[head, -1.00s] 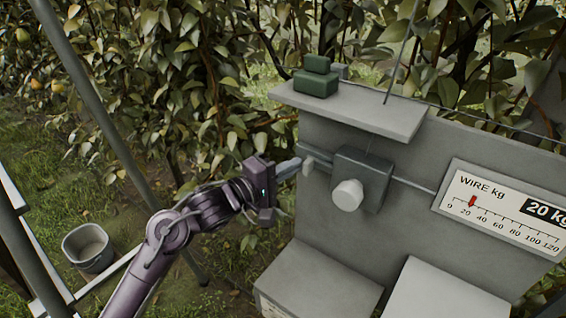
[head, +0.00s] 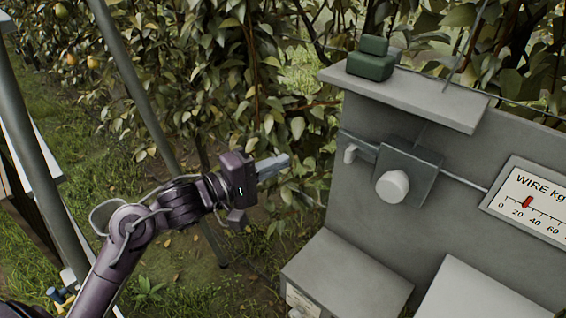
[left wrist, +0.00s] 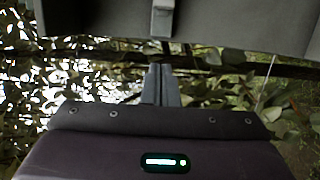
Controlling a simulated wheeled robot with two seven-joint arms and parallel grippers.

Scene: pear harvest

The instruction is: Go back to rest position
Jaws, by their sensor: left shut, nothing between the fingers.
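My left gripper (head: 284,161) is shut and empty. It hangs in the air left of the grey tensioner box (head: 410,170) with the white knob (head: 392,186), clear of it. In the left wrist view the closed fingers (left wrist: 160,86) point ahead, with a grey block (left wrist: 163,18) hanging beyond them near the top. My right gripper is in neither view.
A grey panel (head: 470,150) stands at the right, with a wire gauge (head: 535,205) reading near 20 kg. A green block (head: 370,66) sits on its shelf (head: 410,95). Leafy trees (head: 215,70) fill the back. A metal post (head: 135,85) stands at the left. Open grass (head: 70,130) lies beyond.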

